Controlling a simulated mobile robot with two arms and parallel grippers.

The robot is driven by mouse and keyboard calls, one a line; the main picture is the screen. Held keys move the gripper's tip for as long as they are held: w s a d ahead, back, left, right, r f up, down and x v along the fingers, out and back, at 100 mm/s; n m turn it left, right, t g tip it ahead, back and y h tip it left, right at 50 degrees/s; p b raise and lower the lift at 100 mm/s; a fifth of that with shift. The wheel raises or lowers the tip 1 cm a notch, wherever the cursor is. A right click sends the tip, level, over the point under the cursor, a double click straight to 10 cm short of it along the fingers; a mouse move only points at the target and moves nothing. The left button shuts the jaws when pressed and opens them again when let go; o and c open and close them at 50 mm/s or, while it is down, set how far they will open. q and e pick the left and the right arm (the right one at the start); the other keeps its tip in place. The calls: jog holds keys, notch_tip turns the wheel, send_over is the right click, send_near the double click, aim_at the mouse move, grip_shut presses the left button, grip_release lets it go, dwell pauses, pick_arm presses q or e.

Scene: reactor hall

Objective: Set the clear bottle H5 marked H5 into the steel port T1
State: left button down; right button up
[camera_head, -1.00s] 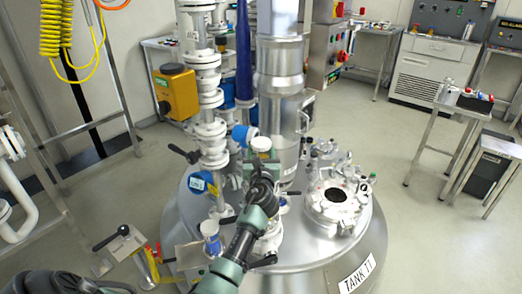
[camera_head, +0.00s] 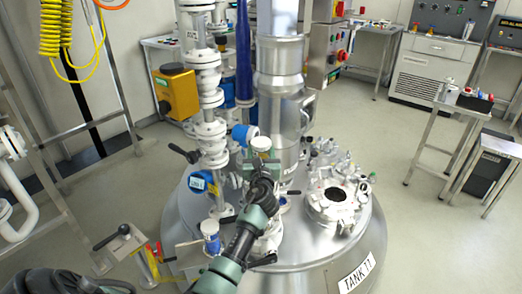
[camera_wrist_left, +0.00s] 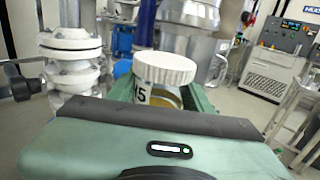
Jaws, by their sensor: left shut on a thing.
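My left gripper (camera_head: 262,166) is shut on the clear bottle H5 (camera_head: 261,144), which stands roughly upright with its white cap on top. In the left wrist view the bottle's ribbed white cap (camera_wrist_left: 165,68) and part of its label show above the green gripper body; its lower part is hidden. The steel port T1 (camera_head: 336,196) is a round, dark opening in a bolted flange on top of the tank labelled TANK T1. The gripper and bottle are to the left of the port and apart from it. My right gripper is not in view.
White valves and pipes (camera_head: 211,130) rise left of the gripper, and a thick steel column (camera_head: 280,95) stands behind it. Small fittings (camera_head: 325,150) crowd the port's far rim. A side table (camera_head: 450,108) stands at right, with open floor between it and the tank.

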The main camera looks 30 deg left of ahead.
pick_arm(q)
jog(key=shift+f+b, duration=0.4)
jog(key=shift+f, duration=0.05)
dwell(0.4)
jog(key=c, duration=0.6)
grip_release()
jog(key=shift+o, duration=0.2)
jog(key=shift+f, duration=0.1)
jog(key=v, duration=0.8)
jog(key=shift+p, duration=0.3)
jog(key=shift+w, duration=0.1)
